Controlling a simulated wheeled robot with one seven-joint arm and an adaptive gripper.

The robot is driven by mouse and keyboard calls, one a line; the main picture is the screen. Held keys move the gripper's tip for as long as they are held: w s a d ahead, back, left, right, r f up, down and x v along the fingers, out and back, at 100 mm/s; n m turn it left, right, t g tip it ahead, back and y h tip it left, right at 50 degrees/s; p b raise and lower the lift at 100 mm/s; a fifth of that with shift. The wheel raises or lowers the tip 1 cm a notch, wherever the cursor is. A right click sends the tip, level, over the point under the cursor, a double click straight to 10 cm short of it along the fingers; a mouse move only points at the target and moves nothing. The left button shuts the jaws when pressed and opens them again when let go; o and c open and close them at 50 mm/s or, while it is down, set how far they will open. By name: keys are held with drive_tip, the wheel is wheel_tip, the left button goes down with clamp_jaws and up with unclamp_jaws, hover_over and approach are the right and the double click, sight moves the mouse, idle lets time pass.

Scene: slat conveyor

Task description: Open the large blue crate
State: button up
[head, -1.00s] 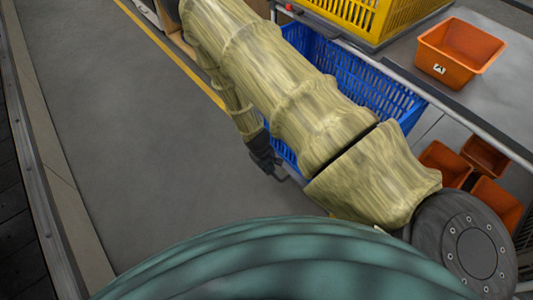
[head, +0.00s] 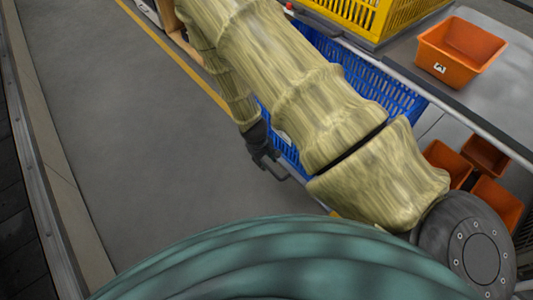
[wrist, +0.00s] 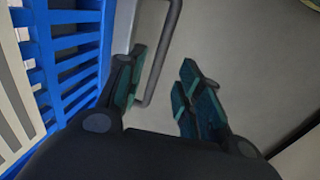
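The large blue crate (head: 385,92) is below the yellow crate in the head view, partly hidden behind my arm. Its slatted blue side fills the left of the wrist view (wrist: 75,65). A grey bar handle (wrist: 160,60) stands out in front of the crate in the wrist view. My gripper (wrist: 163,62) is open, its two dark-green fingers spread, with the handle showing in the gap between them. Whether either finger touches it I cannot tell. In the head view my gripper (head: 268,160) is small and dark at the crate's front, near the handle's end (head: 300,179).
A yellow crate (head: 375,18) and an orange bin (head: 460,50) stand on the grey top surface above. Several smaller orange bins (head: 497,200) sit lower right. The grey floor (head: 140,150) to the left, with a yellow line, is clear.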

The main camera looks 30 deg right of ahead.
wheel_tip(320, 180, up, 6)
drive_tip(key=a, duration=0.1)
drive_tip(key=shift+r, duration=0.25)
drive_tip(key=shift+s+a, duration=0.15)
drive_tip(key=shift+s, duration=0.05)
idle(0.4)
drive_tip(key=s+a+r+p, duration=0.1)
drive_tip(key=s+p, duration=0.3)
drive_tip(key=s, duration=0.4)
drive_tip(key=s+a+r+m+y+p, duration=0.1)
drive_tip(key=s+p, duration=0.3)
drive_tip(key=s, duration=0.5)
drive_tip(key=s+a+r+m+y+p, duration=0.1)
drive_tip(key=s+a+r+p, duration=0.1)
drive_tip(key=s, duration=0.7)
drive_tip(key=shift+s+a+r+p, duration=0.2)
drive_tip(key=shift+a+r+p, duration=0.1)
drive_tip(key=shift+a+p, duration=0.6)
